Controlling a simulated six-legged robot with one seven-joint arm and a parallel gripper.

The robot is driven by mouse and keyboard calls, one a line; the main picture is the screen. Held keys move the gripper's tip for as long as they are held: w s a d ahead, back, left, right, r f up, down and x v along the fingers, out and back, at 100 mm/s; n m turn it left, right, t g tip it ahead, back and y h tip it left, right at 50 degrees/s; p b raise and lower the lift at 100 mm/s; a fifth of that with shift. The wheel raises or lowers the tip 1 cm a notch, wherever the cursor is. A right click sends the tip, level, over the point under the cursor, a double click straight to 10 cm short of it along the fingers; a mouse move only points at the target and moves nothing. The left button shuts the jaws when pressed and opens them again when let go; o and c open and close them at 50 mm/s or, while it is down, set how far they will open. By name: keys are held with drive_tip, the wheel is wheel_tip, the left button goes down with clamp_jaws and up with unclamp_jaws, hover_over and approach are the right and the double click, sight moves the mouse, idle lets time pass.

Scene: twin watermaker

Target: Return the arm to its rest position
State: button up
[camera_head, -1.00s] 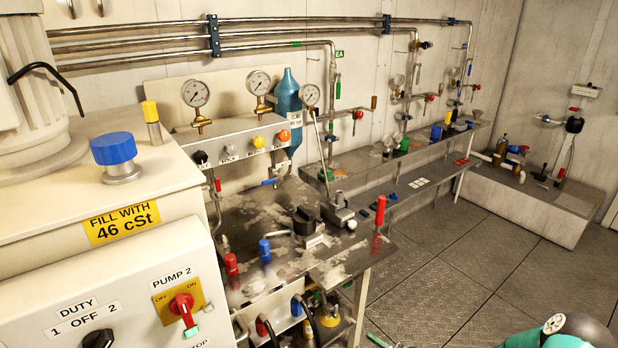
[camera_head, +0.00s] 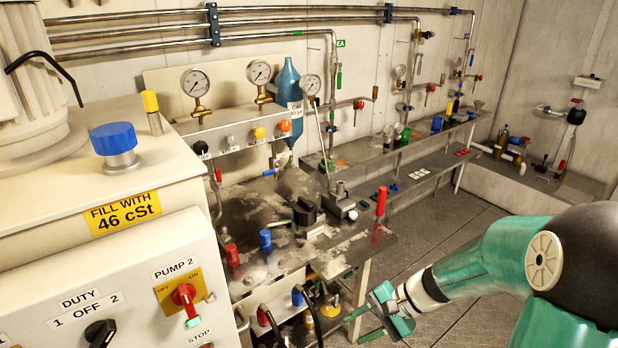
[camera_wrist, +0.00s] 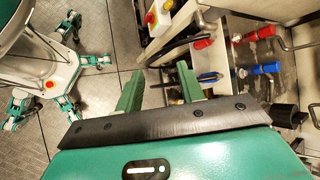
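My arm reaches in from the right edge in the head view, green with a black joint. Its end, my gripper (camera_head: 362,324), is low in front of the workbench (camera_head: 345,258), above the floor. In the wrist view my gripper (camera_wrist: 160,76) shows two green fingers standing apart with nothing between them. The bench's underside and hoses lie beyond the fingertips on the right there. Part of my own legged body shows at the left of the wrist view.
The pump cabinet (camera_head: 110,285) with its red Pump 2 switch (camera_head: 185,296) fills the left. Red (camera_head: 232,256) and blue (camera_head: 265,243) handles stand at the bench's front, and a red lever (camera_head: 381,200) at its right corner. Metal floor (camera_head: 440,222) is clear behind my arm.

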drive_tip(key=s+d+r+n+t+h, duration=0.2)
drive_tip(key=s+r+n+h, duration=0.2)
drive_tip(key=r, duration=0.5)
drive_tip(key=s+d+r+n+t+h, duration=0.2)
drive_tip(key=s+r+n+t+h, duration=0.1)
drive_tip(key=s+r, duration=0.6)
drive_tip(key=shift+s+r+n+h, duration=0.3)
drive_tip(key=shift+r+n+h, duration=0.4)
drive_tip(key=shift+h, duration=0.4)
